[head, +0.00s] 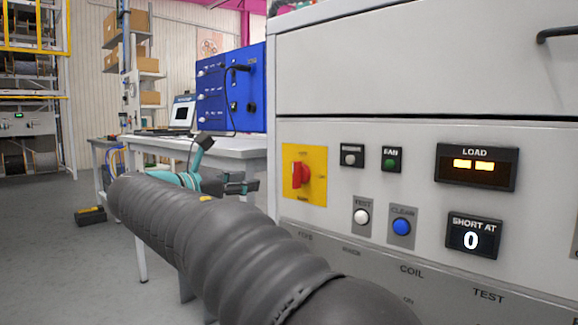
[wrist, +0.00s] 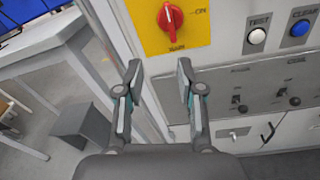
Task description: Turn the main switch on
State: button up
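The main switch is a red rotary knob (head: 301,174) on a yellow plate (head: 318,176) at the left of the grey cabinet front. In the wrist view the knob (wrist: 170,18) stands about upright at the top, with an ON label to its right on the yellow plate (wrist: 198,32). My gripper (wrist: 159,72) is open, with nothing between its fingers. Its fingertips lie below the knob in the wrist view, apart from it. In the head view my gripper (head: 242,187) is left of the yellow plate, partly hidden behind my arm.
Small toggles (wrist: 240,104) are lower on the panel. A white table (head: 215,147) with a laptop (head: 181,114) stands left of the cabinet.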

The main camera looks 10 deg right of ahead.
aim_at(293, 167)
jog(key=w+d, duration=0.2)
jog(key=d, duration=0.2)
jog(key=w+d+r+n, duration=0.1)
jog(key=w+d, duration=0.2)
jog(key=d, duration=0.1)
jog(key=w+d+n+h, duration=0.1)
jog(key=w+d, duration=0.1)
jog(key=d, duration=0.2)
jog(key=shift+w+r, duration=0.2)
jog(key=shift+a, duration=0.1)
grip_shut()
